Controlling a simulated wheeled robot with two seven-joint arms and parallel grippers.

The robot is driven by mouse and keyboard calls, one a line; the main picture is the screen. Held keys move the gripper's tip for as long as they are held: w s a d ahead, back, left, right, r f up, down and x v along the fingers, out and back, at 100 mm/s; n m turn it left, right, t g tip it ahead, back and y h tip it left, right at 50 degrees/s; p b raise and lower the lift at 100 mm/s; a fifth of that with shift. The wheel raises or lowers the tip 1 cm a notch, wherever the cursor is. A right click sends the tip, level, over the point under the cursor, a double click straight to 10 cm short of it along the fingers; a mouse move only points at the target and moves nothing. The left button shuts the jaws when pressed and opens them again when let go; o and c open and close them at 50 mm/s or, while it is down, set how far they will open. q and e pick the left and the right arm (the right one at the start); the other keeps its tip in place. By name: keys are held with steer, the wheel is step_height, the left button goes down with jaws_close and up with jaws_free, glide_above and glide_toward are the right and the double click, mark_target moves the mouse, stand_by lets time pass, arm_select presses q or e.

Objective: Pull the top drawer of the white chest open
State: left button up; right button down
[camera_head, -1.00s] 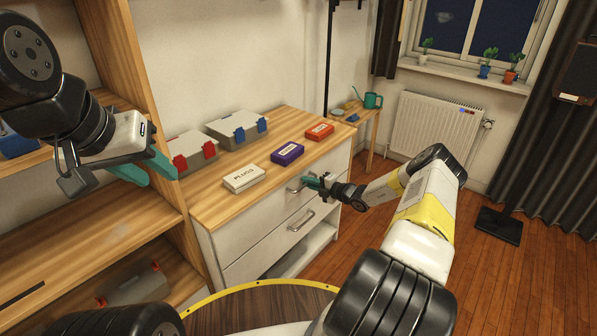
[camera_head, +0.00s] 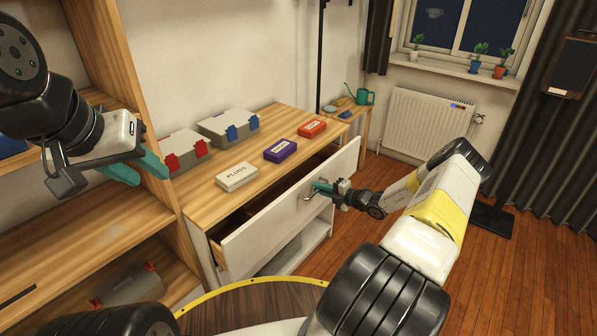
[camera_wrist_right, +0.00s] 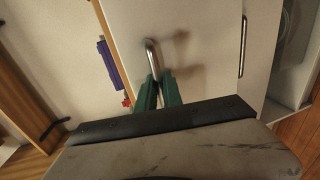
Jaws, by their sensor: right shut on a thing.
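The white chest (camera_head: 200,258) has a wooden top and stands in the middle of the head view. Its top drawer (camera_head: 270,229) stands out from the body, and a dark strip of its inside shows behind the front panel. My right gripper (camera_head: 322,187) is shut on the drawer's metal bar handle (camera_head: 307,195). In the right wrist view the green fingers (camera_wrist_right: 158,94) close around the handle (camera_wrist_right: 152,56). My left gripper (camera_head: 142,170) is open and empty, in front of the wooden shelf at the left, away from the chest.
On the chest top are a white PLUGS box (camera_head: 237,176), a purple box (camera_head: 280,150), an orange box (camera_head: 312,128) and two grey cases (camera_head: 228,126). A wooden shelf unit (camera_head: 90,225) stands left. Floor (camera_head: 400,150) is clear before the radiator (camera_head: 430,122).

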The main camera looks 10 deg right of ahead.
steer(key=f+v, duration=0.2)
steer(key=v, duration=0.8)
steer(key=s+f+v, duration=0.1)
steer(key=f+v, duration=0.1)
steer(key=v, duration=0.7)
steer(key=shift+s+d, duration=0.25)
steer(key=shift+d, duration=0.15)
steer(key=shift+f, duration=0.1)
steer(key=c, duration=1.5)
jaws_free()
steer(key=v, duration=0.7)
steer(key=shift+s+d, duration=0.25)
steer(key=shift+d, duration=0.05)
